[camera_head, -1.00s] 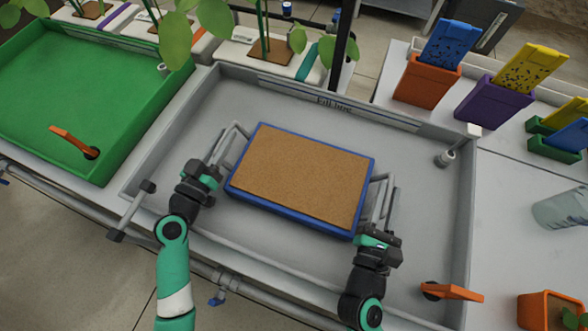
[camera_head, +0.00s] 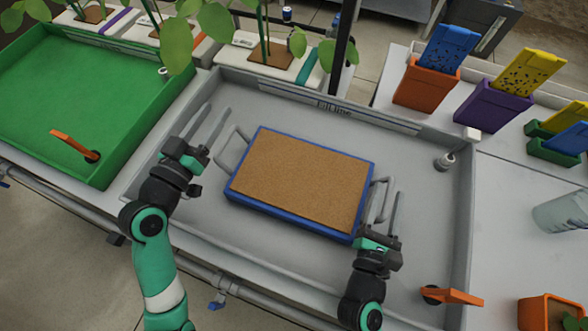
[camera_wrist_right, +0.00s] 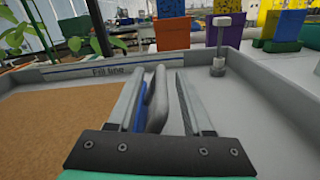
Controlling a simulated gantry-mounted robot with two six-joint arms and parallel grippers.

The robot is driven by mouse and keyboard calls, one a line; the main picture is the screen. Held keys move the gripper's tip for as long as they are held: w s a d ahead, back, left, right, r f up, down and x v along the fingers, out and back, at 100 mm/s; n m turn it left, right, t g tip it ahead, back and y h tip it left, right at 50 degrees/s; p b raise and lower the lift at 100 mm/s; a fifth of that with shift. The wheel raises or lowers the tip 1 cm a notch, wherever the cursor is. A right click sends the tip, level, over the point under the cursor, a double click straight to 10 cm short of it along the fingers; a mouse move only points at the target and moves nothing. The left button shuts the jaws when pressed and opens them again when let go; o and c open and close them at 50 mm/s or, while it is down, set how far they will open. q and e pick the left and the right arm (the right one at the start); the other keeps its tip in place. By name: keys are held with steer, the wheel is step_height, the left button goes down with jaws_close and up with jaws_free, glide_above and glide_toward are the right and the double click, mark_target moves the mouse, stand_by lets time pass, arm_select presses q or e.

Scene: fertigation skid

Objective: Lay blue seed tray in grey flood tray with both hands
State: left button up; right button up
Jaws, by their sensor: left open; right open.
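The blue seed tray (camera_head: 292,224), filled with brown growing medium, lies in the grey flood tray (camera_head: 425,258), near its middle. It has a grey handle on each short side. My left gripper (camera_head: 213,126) is open and empty, up and left of the left handle (camera_head: 230,148) and apart from it. My right gripper (camera_head: 388,205) is open at the right handle (camera_head: 377,202). In the right wrist view the handle (camera_wrist_right: 154,100) shows between the two open fingers (camera_wrist_right: 156,95), closer to the left finger; whether it touches is unclear.
A green tray (camera_head: 75,100) with an orange lever stands on the left. An orange lever (camera_head: 452,295) and a small grey fitting (camera_head: 444,161) sit at the flood tray's right side. Plants stand behind. Orange (camera_head: 425,85) and purple (camera_head: 492,103) holders stand at the back right.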

arm_select(q)
steer(key=shift+r, duration=0.2)
arm_select(e)
steer(key=v, duration=0.7)
steer(key=shift+s+r, duration=0.1)
steer(key=shift+s, duration=0.15)
arm_select(q)
step_height(320, 180, up, 7)
steer(key=p, duration=0.6)
arm_select(e)
step_height(320, 180, up, 6)
steer(key=shift+r, duration=0.2)
arm_select(q)
steer(key=shift+p, duration=0.3)
arm_select(e)
steer(key=shift+r, duration=0.1)
arm_select(q)
step_height(320, 180, up, 7)
steer(key=p, duration=0.7)
arm_select(e)
step_height(320, 180, up, 7)
glide_above(382, 222)
steer(key=s, duration=0.2)
steer(key=shift+s+a, duration=0.1)
steer(key=shift+a, duration=0.25)
